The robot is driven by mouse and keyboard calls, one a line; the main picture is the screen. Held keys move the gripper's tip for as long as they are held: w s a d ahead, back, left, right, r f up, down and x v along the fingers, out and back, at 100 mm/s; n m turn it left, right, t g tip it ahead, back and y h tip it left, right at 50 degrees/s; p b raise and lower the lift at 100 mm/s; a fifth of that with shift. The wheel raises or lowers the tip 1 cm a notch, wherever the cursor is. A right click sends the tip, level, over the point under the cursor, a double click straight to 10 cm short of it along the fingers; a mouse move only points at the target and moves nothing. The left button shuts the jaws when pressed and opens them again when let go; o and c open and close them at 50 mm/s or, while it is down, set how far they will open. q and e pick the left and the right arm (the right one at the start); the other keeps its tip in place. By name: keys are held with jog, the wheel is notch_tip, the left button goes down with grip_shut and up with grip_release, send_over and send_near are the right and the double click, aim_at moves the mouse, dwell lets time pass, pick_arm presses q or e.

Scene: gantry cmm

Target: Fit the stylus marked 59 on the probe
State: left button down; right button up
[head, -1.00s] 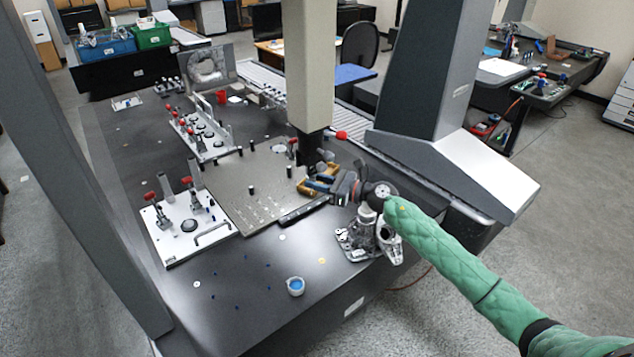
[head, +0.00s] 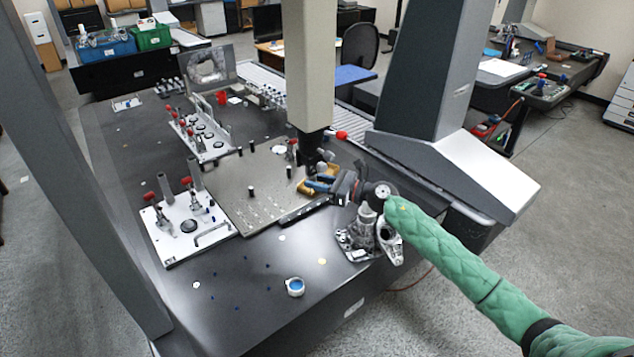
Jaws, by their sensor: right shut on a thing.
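The probe (head: 315,158) hangs under the dark lower end of the gantry's beige vertical column. My right gripper (head: 318,183) reaches in from the right, just below the probe. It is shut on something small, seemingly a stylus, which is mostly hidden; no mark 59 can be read. A yellow stand (head: 308,188) is directly behind and beside the fingers, partly covered by them. I cannot tell whether the held thing touches the probe. My left gripper is out of view.
A perforated metal plate (head: 268,190) lies left of the gripper. A white fixture with red clamps (head: 185,242) stands at the front left. A metal part (head: 358,240) stands below my right wrist.

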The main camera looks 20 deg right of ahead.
jog(key=shift+r, duration=0.2)
jog(key=o, duration=1)
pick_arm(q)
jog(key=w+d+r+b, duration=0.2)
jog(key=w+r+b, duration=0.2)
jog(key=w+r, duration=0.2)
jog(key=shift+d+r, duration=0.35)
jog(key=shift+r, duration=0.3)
pick_arm(e)
jog(key=shift+v, duration=3.9)
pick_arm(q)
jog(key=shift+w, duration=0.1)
